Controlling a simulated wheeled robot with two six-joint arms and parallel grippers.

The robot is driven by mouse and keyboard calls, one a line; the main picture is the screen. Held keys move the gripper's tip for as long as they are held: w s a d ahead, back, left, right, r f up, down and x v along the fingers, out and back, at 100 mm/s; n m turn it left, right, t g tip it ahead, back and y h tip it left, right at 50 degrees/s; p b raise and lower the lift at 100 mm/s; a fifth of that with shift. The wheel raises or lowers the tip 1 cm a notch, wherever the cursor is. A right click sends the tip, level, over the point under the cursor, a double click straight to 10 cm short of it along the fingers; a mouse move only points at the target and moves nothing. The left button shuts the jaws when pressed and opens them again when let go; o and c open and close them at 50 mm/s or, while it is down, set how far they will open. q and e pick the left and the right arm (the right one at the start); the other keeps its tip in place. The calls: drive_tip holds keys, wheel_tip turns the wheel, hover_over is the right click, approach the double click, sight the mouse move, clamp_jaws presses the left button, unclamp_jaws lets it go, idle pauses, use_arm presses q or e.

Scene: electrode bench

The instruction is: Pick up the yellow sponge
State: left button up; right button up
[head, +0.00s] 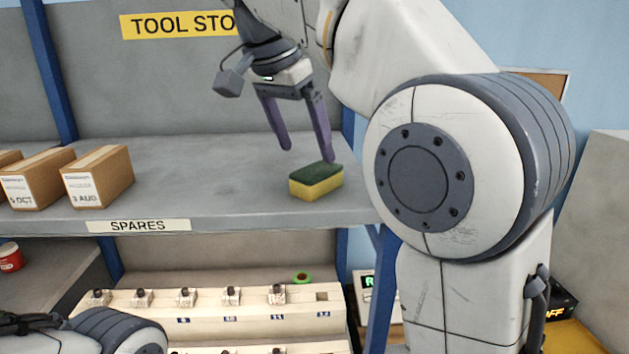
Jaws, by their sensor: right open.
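The yellow sponge (316,184) has a dark green top layer and lies flat on the grey shelf, near its right end and front edge. My right gripper (306,154) is open and points down just above and behind the sponge. Its right fingertip appears close to the sponge's top edge in the picture; I cannot tell whether it touches. Nothing is between the fingers. My left gripper is not clearly seen; only part of my left arm shows at the bottom left.
Cardboard boxes (97,177) stand on the shelf (210,170) at the left. A blue post (347,130) rises behind the shelf's right end. Below are a cream rack (205,320) with several fittings, a green ring (302,278) and a red tub (11,257). The shelf's middle is clear.

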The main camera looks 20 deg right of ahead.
sight(314, 171)
drive_tip(key=shift+d+f, duration=0.25)
drive_tip(key=shift+f, duration=0.2)
drive_tip(key=shift+p+x, duration=0.65)
drive_tip(key=shift+x, duration=1.5)
drive_tip(key=shift+d+f, duration=0.1)
drive_tip(key=shift+f, duration=0.45)
drive_tip(key=c, duration=1.5)
drive_tip(key=shift+r, duration=0.15)
drive_tip(key=shift+r, duration=0.5)
wheel_tip(314, 171, up, 9)
drive_tip(key=shift+f+p, duration=0.1)
drive_tip(key=shift+p, duration=0.25)
